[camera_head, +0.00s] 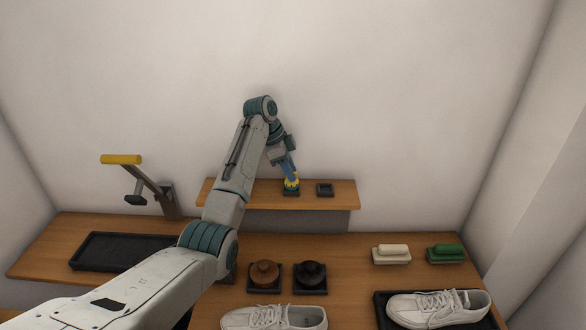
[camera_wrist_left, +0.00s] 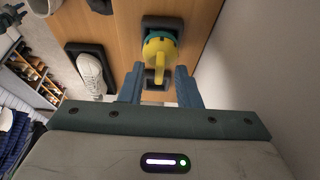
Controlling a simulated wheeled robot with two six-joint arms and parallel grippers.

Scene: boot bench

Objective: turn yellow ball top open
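The yellow ball top (camera_head: 291,182) sits on a small teal-based piece in a dark square holder on the raised wooden shelf (camera_head: 240,193). My left gripper (camera_head: 290,174) comes down on it from above. In the left wrist view the yellow top (camera_wrist_left: 158,48) shows just beyond and between the two blue fingers of my left gripper (camera_wrist_left: 160,72). The fingers are apart, with a gap on each side of the yellow top, and hold nothing that I can see. The teal part below is partly hidden. My right gripper is not in view.
A yellow-handled lever (camera_head: 121,159) stands at the left. On the lower bench are two round tins (camera_head: 265,274), two brushes (camera_head: 391,254), white shoes (camera_head: 438,307) and a black tray (camera_head: 112,252).

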